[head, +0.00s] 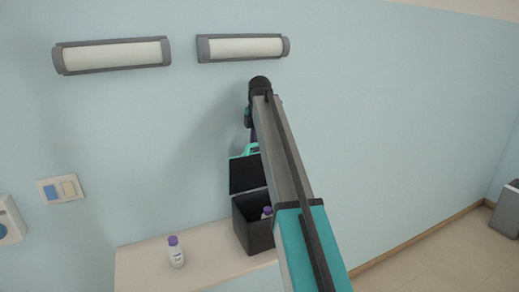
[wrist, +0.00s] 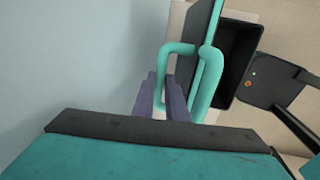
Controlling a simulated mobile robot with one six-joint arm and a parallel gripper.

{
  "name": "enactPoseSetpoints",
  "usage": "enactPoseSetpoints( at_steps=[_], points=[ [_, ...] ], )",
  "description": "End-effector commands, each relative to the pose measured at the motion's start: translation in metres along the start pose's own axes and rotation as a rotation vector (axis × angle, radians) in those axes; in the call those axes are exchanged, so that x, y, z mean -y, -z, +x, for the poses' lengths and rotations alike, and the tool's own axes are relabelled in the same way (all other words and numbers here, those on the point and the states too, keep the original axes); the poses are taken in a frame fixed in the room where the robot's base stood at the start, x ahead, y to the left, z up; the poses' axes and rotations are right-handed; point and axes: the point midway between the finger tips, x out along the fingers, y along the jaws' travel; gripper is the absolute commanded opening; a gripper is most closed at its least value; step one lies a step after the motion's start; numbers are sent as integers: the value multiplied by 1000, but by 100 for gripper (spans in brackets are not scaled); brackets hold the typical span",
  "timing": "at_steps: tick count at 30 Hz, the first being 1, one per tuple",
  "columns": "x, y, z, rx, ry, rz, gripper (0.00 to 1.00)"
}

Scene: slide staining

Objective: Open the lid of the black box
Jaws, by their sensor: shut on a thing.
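The black box (head: 255,235) stands on a pale shelf in the head view, partly hidden behind my arm. Its lid (head: 245,175) is raised, standing up at the back of the box, so the dark inside shows. The lid has a teal rim and a teal handle, which the wrist view shows close up (wrist: 207,82). My gripper (wrist: 162,100) has its purple-grey fingers at the handle and is shut on it. In the head view the fingers are mostly hidden behind my arm. A bottle with a purple cap (head: 267,213) shows inside the box.
Another white bottle with a purple cap (head: 176,252) stands on the shelf (head: 140,265) left of the box. The wall is close behind, with two lamps (head: 112,55) above and a switch plate (head: 61,190) at left. A grey bin (head: 507,210) stands far right.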

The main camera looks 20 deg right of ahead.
Motion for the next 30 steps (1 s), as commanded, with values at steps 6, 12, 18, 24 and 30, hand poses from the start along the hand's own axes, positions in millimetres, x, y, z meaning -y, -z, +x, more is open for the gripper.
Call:
enactPoseSetpoints(
  at_steps=[6,12,18,24,30],
  points=[
    [4,2,6,-19,11,1,0],
    [6,-4,6,-17,13,7,22],
    [6,-11,3,-12,8,13,31],
    [6,-14,1,-9,5,15,31],
    [5,-14,-2,-8,4,15,31]
  ],
)
